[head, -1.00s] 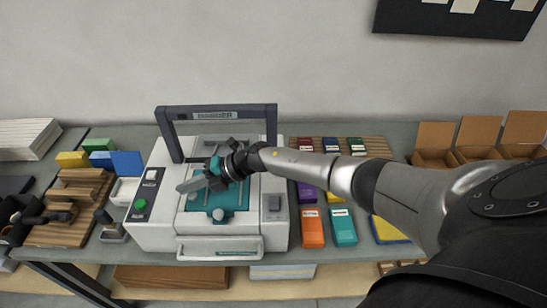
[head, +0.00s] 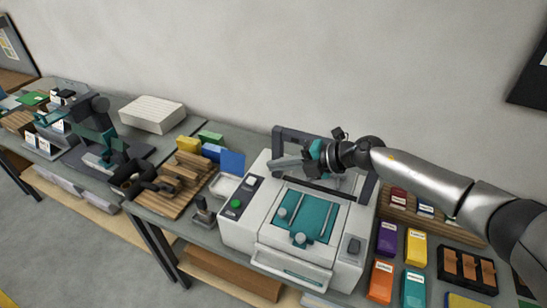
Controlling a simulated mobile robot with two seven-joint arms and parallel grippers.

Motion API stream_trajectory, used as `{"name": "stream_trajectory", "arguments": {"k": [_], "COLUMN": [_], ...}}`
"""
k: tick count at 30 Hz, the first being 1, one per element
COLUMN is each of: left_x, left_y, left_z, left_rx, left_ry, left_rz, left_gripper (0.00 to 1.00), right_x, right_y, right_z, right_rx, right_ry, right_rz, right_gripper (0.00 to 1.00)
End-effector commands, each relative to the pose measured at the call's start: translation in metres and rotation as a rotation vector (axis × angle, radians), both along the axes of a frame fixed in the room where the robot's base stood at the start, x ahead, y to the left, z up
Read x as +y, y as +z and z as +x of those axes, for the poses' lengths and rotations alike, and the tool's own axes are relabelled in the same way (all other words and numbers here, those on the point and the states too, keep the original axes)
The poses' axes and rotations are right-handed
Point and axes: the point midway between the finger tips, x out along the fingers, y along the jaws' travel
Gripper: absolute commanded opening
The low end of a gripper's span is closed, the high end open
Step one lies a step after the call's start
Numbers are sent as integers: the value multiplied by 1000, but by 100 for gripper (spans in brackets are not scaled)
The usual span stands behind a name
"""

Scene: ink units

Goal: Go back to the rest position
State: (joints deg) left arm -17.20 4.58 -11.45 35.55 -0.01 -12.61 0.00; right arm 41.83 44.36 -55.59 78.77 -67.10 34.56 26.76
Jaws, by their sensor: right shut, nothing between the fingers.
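My right gripper (head: 274,163) is shut and empty. Its arm (head: 420,178) reaches in from the right, and the gripper is in front of the upper part of the dark upright frame (head: 293,133) of a white machine (head: 238,212). The gripper looks raised above the machine's teal plate (head: 310,217); the exact gap cannot be told. The arm hides part of the frame. My left gripper is not in view.
Left of the machine are wooden racks (head: 178,190), a blue block (head: 232,162) and a white stack (head: 152,114). A dark and teal bench device (head: 100,135) stands farther left. Purple (head: 387,238), yellow (head: 416,247), orange (head: 381,281) and teal (head: 414,289) cartridges lie right.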

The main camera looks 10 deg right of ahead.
Motion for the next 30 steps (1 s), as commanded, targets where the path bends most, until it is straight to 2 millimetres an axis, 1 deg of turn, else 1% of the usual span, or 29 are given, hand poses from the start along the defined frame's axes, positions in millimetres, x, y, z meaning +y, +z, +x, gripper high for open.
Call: {"name": "stream_trajectory", "arguments": {"k": [3, 5, 8, 11, 12, 14, 16, 18, 20, 23, 26, 29, 30], "left_x": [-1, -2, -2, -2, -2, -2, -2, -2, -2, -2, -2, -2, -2], "left_y": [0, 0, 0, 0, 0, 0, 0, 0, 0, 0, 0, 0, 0], "left_z": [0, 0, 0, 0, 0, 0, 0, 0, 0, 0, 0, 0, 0], "left_rx": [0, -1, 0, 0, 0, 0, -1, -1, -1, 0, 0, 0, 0], "left_ry": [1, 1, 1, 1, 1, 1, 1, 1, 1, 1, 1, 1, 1], "left_rz": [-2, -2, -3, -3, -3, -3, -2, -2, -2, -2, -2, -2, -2], "left_gripper": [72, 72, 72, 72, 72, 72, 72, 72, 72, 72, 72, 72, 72], "right_x": [0, 3, 21, 48, 58, 68, 71, 67, 59, 40, 16, -7, -16], "right_y": [2, 2, 8, 23, 31, 43, 55, 61, 62, 55, 36, 9, -3], "right_z": [0, 0, -3, -6, -7, -9, -11, -14, -17, -27, -45, -73, -87], "right_rx": [1, -3, -21, -49, -58, -63, -55, -30, 4, 85, 195, 333, 392], "right_ry": [-2, -5, -26, -94, -138, -220, -334, -462, -578, -785, -1001, -1214, -1297], "right_rz": [1, 12, 84, 230, 302, 414, 534, 640, 719, 818, 883, 908, 906], "right_gripper": [0, 0, 0, 0, 0, 0, 0, 0, 0, 0, 0, 0, 0]}}
